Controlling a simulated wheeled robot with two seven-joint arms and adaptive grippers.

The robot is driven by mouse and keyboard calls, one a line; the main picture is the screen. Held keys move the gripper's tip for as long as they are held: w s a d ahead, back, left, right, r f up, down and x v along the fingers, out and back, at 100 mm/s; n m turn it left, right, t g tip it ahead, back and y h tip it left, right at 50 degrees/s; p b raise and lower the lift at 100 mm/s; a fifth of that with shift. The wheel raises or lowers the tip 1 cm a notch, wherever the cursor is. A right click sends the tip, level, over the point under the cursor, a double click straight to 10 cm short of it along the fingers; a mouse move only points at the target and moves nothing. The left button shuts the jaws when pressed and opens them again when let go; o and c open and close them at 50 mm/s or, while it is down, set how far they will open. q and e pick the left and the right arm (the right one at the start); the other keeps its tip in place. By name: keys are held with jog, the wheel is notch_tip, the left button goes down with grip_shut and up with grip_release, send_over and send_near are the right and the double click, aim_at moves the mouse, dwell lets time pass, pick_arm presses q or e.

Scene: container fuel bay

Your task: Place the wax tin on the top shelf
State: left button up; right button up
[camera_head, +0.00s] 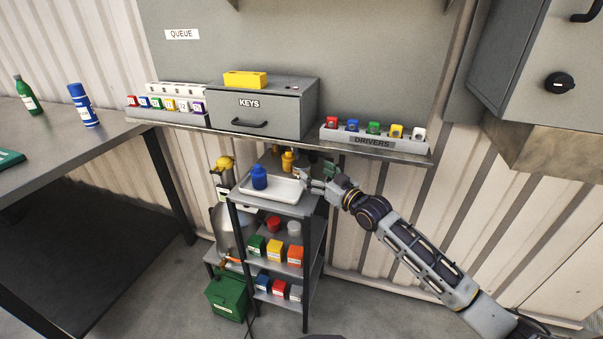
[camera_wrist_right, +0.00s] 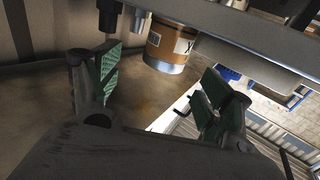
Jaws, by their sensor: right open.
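A tin with copper-brown bands and a white label ending in "X" (camera_wrist_right: 168,45) shows in the right wrist view, beyond the fingertips and apart from them; it looks like the wax tin. I cannot pick it out surely in the head view. My right gripper (camera_head: 314,179) is at the right edge of the small rack's top, beside the white tray (camera_head: 286,196). In the right wrist view its green-padded fingers (camera_wrist_right: 160,88) are spread, with nothing between them. The wall shelf (camera_head: 405,155) runs above the rack. My left gripper is not in view.
A blue bottle (camera_head: 259,178) stands in the tray. The rack's lower levels hold several coloured boxes, a red-topped tin (camera_head: 273,224) and a pale tin (camera_head: 294,228). The KEYS cabinet (camera_head: 260,108) and DRIVERS rack (camera_head: 373,139) occupy the wall shelf.

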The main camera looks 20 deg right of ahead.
aim_at(307, 170)
jog(key=shift+w+a, duration=0.15)
jog(key=shift+w, duration=0.1)
jog(key=shift+w+a, duration=0.1)
jog(key=shift+w, duration=0.05)
jog(key=shift+w+a, duration=0.25)
jog(key=shift+w, duration=0.2)
jog(key=shift+b+x, duration=0.5)
jog(key=shift+x, duration=0.5)
jog(key=shift+w+a+f, duration=0.1)
jog(key=shift+w+a, duration=0.3)
jog(key=shift+w, duration=0.2)
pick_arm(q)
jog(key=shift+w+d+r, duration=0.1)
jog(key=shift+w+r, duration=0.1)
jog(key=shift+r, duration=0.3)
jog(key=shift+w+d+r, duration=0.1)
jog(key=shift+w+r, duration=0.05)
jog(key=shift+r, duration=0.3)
pick_arm(e)
jog(key=shift+w, duration=0.15)
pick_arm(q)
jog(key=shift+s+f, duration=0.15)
